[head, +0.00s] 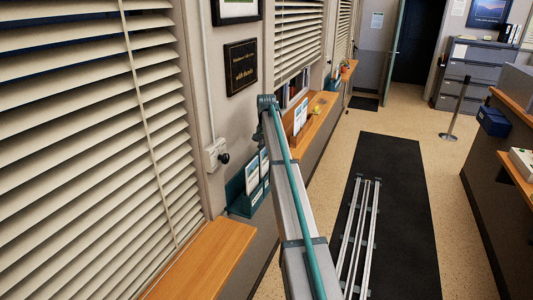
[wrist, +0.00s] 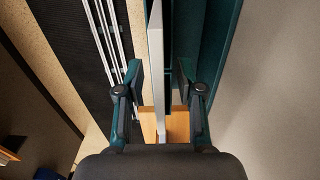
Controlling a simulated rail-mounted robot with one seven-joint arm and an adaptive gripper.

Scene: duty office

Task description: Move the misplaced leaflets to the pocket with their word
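A teal leaflet rack (head: 236,200) hangs on the left wall by the arm, with a white-and-blue leaflet (head: 252,174) and another leaflet (head: 264,162) standing in it. More leaflets (head: 300,116) stand farther along the wooden ledge. Their words are too small to read. In the wrist view my gripper (wrist: 160,88) points down with its two teal fingers apart. A thin pale upright strip (wrist: 156,50), apparently a leaflet seen edge-on, lies between them with gaps on both sides. Teal rack panels (wrist: 210,50) lie just right of it.
A wooden ledge (head: 205,262) runs under the blinds (head: 90,130) at near left, and another ledge (head: 318,118) lies farther along. A wall socket box (head: 214,153) is above the rack. A black mat (head: 400,210) covers the floor at right; a counter (head: 500,180) stands beyond.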

